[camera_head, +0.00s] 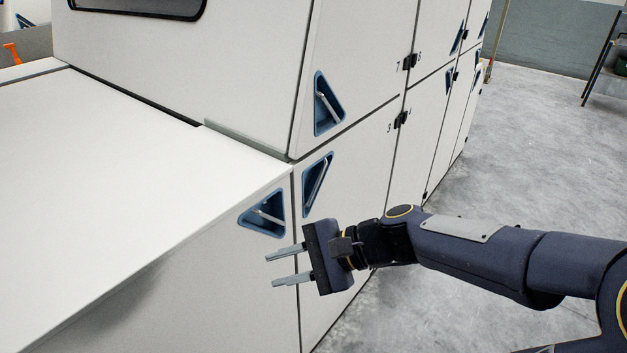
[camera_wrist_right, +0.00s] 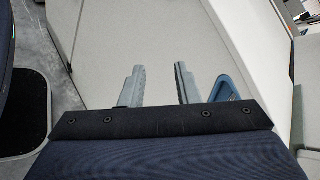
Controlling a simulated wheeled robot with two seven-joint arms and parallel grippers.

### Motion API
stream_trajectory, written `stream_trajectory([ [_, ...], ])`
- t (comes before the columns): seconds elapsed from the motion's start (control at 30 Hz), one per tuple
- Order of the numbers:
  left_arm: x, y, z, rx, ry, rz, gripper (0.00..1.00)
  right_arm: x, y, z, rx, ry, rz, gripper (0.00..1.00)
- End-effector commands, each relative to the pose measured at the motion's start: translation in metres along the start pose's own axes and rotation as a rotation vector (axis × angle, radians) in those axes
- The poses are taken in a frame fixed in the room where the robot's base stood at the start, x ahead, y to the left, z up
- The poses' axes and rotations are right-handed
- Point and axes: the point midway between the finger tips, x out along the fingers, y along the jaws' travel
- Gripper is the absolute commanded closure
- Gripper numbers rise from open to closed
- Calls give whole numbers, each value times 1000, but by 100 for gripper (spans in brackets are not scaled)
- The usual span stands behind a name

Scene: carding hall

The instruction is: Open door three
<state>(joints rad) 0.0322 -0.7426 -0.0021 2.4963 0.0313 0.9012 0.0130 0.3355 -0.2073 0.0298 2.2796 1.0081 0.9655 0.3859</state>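The lower white door (camera_head: 350,180) on the cabinet's long side has a blue triangular recess with a grey handle bar (camera_head: 316,184) at its upper left. A small number by its hinge (camera_head: 402,119) may be 3 or 9; I cannot tell. My right gripper (camera_head: 269,269) is open and empty, in front of the cabinet corner, below this handle in the picture. In the right wrist view the open fingers (camera_wrist_right: 158,78) have white panel behind them, with a blue recess (camera_wrist_right: 225,88) just right of them. My left gripper is not in view.
Another blue handle recess (camera_head: 264,214) sits on the panel left of the corner. An upper door handle (camera_head: 327,104) is above. A sloping white top (camera_head: 110,175) fills the left. Grey floor (camera_head: 530,130) is clear at right, with a dark-framed rack (camera_head: 600,65) beyond.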

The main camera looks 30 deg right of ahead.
Motion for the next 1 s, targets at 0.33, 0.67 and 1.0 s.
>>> stream_trajectory([
  [0.33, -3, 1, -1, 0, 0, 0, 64, -28, -125, -192, 1244, -309, -732, 71],
  [0.67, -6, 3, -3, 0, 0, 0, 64, -48, -134, -267, 1515, -414, -972, 71],
  [1.0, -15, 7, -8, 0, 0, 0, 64, -17, -174, -282, 1510, -413, -968, 71],
])
